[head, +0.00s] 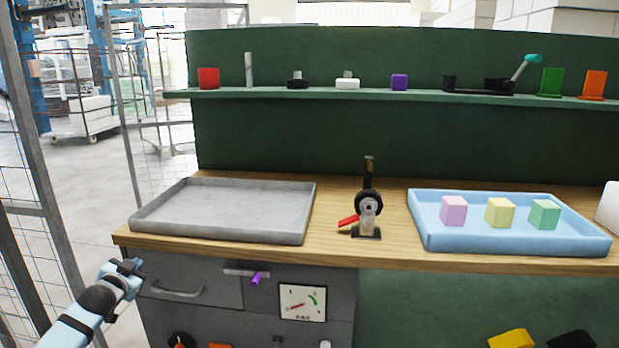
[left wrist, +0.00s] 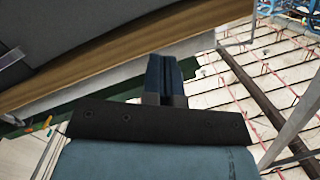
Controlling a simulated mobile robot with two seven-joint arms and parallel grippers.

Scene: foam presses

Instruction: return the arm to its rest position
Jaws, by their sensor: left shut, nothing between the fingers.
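My left arm comes in at the lower left of the head view. Its gripper (head: 128,264) is beside the left front corner of the workbench, apart from the bench. In the left wrist view the two dark blue fingers (left wrist: 163,75) lie together, shut, with nothing between them. My right gripper is in neither view.
The wooden bench (head: 335,248) carries an empty grey tray (head: 225,238), a small black-and-grey press (head: 368,205) with a red lever, and a blue tray (head: 510,242) holding pink, yellow and green foam blocks. A wire mesh fence (head: 40,180) stands left of my arm.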

